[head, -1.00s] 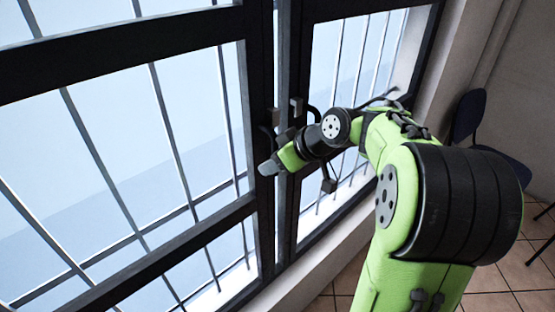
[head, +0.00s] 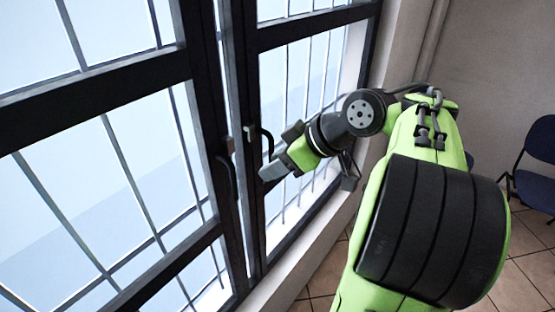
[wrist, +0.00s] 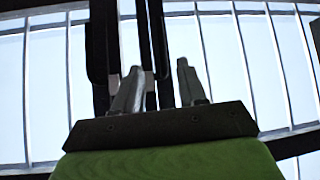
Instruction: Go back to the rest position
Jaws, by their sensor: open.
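My gripper (head: 268,174) is at the end of my green and black arm, in front of the dark window frame. In the wrist view my gripper (wrist: 157,80) shows two grey fingers standing apart with nothing between them. Dark frame posts and bright panes lie beyond the fingers. In the head view the fingertips point left, towards the window's middle posts. I cannot tell the exact gap to the frame.
The barred window (head: 190,63) fills the left side, with dark handles (head: 226,178) on its middle posts. A pale wall (head: 480,60) stands at the right. A dark blue chair (head: 540,140) is at the far right on the tiled floor (head: 318,285).

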